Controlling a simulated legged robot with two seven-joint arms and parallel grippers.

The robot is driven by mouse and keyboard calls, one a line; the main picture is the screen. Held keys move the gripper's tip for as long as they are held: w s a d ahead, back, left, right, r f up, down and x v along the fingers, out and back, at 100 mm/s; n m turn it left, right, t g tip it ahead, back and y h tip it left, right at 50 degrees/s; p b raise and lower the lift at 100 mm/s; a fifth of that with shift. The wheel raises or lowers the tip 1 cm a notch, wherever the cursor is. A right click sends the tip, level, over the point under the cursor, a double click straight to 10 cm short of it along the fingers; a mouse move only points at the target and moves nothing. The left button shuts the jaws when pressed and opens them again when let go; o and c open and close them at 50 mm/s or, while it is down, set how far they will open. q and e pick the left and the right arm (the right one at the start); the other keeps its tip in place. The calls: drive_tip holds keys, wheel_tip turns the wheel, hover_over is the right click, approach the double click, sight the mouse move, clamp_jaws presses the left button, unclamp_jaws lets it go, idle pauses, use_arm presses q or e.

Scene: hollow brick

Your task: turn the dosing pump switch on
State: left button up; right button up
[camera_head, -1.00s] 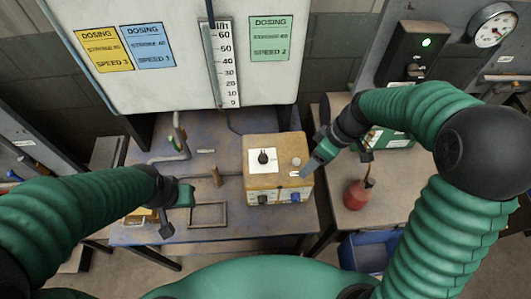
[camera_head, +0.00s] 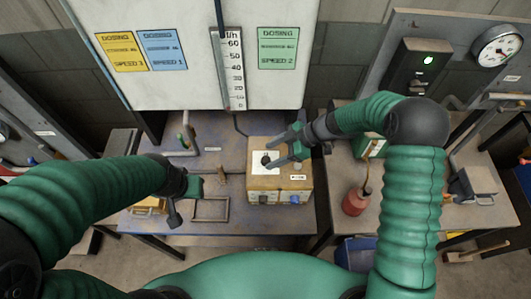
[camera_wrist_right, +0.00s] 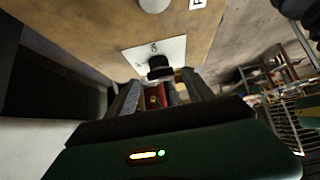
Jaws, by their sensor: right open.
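The dosing pump is a tan box (camera_head: 262,183) on the blue bench, with a white plate on top. A black rotary knob (camera_head: 266,160) sits on that plate. In the right wrist view the knob (camera_wrist_right: 160,68) stands just beyond and between the fingertips, not visibly gripped. My right gripper (camera_head: 286,145) is open over the right part of the box top, its fingers spread beside the knob. In the wrist view its two fingers (camera_wrist_right: 162,92) are apart. My left gripper (camera_head: 180,205) hangs over the left part of the bench, away from the pump; its jaw opening is unclear.
A white panel (camera_head: 200,80) with dosing labels and a scale stands behind the bench. A red oil can (camera_head: 355,202) and a green box (camera_head: 368,146) are on the right table. A metal frame (camera_head: 209,211) and pipes (camera_head: 187,142) lie left of the pump.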

sight(267, 156)
drive_tip(key=shift+x, duration=0.9)
drive_tip(key=shift+f, duration=0.4)
drive_tip(key=shift+a, duration=0.75)
drive_tip(key=shift+c, duration=0.3)
drive_tip(key=shift+a, duration=0.15)
drive_tip(key=c, duration=0.5)
drive_tip(key=shift+d, duration=0.4)
drive_tip(key=c, duration=0.7)
use_arm(q)
drive_tip(key=shift+a+r, duration=0.1)
drive_tip(key=shift+r, duration=0.3)
use_arm(e)
clamp_jaws()
